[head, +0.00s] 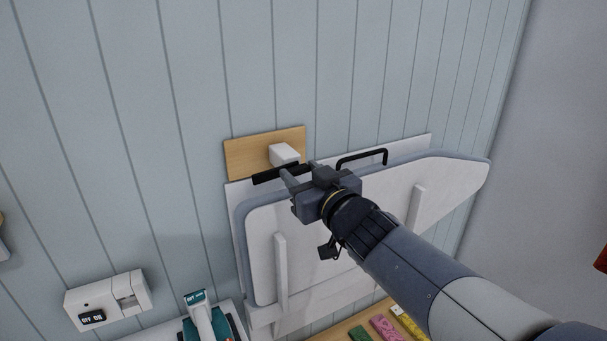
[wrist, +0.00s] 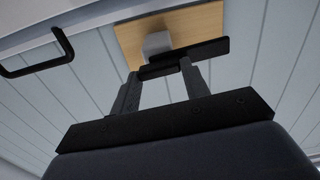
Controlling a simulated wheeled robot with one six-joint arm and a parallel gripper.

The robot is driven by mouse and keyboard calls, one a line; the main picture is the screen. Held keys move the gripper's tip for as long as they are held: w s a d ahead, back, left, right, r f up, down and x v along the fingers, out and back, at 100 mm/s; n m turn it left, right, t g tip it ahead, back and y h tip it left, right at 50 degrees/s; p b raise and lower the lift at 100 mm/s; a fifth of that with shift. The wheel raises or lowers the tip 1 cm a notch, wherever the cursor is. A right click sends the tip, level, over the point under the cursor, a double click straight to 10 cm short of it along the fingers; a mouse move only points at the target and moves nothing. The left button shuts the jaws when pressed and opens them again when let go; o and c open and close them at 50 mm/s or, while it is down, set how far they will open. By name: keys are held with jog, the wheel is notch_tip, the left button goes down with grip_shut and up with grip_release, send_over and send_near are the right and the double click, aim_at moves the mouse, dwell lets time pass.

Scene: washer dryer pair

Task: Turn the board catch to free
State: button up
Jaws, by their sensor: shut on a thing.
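The board catch is a black bar (head: 265,177) on a white block (head: 283,153), fixed to a wooden plate (head: 243,156) on the wall. The bar lies roughly crosswise over the top edge of the folded ironing board (head: 370,205). My gripper (head: 294,176) is at the bar, with its fingers on either side of it, and is shut on it. In the wrist view the bar (wrist: 212,47) crosses near the fingertips (wrist: 160,75), below the white block (wrist: 157,43). Part of the bar is hidden by the fingers.
A black handle (head: 365,156) stands up from the board just right of my gripper. A white switch box (head: 108,299) is on the wall at lower left, near a teal-and-white iron (head: 201,318). The wall above the plate is clear.

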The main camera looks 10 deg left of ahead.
jog(key=c, duration=0.4)
jog(key=shift+m+p, duration=0.5)
jog(key=shift+p, duration=0.1)
jog(key=shift+c, duration=0.2)
jog(key=o, duration=1.4)
jog(key=p+v, duration=0.1)
jog(key=v, duration=0.9)
jog(key=shift+s+d, duration=0.25)
jog(key=shift+s, duration=0.05)
jog(key=shift+w+a, duration=0.1)
